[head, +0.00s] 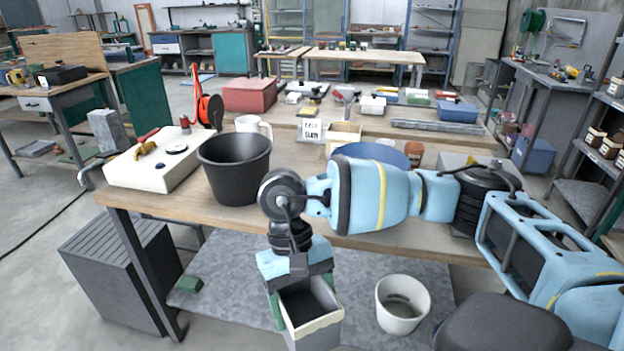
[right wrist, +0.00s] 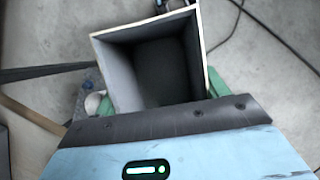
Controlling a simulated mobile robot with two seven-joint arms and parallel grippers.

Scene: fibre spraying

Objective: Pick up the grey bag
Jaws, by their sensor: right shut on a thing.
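The grey bag (head: 313,332) is a box-shaped, open-topped container with a pale rim and a dark inside. My right gripper (head: 302,285) points down in front of the workbench and is shut on the bag, with green fingers on either side of it. In the right wrist view the open bag (right wrist: 122,75) lies between the green fingers of the gripper (right wrist: 150,92), and its inside looks empty. The bag's lower part is cut off by the bottom edge of the head view. My left gripper is not in view.
The wooden workbench (head: 240,226) holds a black bucket (head: 234,175), a white box (head: 155,165), a white mug (head: 252,126) and a blue bowl (head: 375,154). A white bucket (head: 402,306) stands on the lower shelf (head: 365,262), right of the bag. A grey ribbed cabinet (head: 120,270) stands left.

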